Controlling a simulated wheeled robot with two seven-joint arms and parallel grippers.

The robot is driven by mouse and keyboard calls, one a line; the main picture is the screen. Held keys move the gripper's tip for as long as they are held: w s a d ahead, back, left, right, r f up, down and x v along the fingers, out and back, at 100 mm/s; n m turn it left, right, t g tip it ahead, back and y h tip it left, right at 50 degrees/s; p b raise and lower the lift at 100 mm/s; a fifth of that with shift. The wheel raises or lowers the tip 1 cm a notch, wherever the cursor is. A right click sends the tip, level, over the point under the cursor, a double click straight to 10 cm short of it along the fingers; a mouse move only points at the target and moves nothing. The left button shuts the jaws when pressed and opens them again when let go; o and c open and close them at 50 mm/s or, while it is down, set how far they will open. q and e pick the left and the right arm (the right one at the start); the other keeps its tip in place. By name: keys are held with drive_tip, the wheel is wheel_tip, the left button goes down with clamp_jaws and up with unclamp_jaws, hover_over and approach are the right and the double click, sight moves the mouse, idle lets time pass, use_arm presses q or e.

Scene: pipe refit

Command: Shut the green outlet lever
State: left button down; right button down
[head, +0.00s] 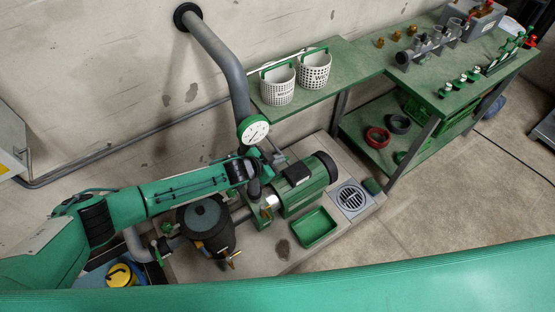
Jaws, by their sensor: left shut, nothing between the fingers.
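My left gripper (254,168) is at the outlet pipe (232,72), just below the round white gauge (253,130). Its fingers are shut and empty. The green outlet lever cannot be made out clearly; my gripper and wrist cover that part of the pipe, so its angle and any contact with my fingers cannot be told. The green pump motor (303,183) is close to the right of the gripper. My right gripper is out of view.
A dark round vessel (205,222) stands below my left forearm. A green tray (314,228) and a floor drain (351,198) lie on the plinth. White baskets (278,87) stand on the shelf above. A green workbench (440,85) holds fittings.

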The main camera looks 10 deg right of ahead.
use_arm(q)
drive_tip(key=shift+s+a+r, duration=0.1)
drive_tip(key=b+v, duration=0.1)
drive_tip(key=v, duration=1.2)
drive_tip(key=shift+a, duration=0.2)
drive_tip(key=shift+s, duration=0.1)
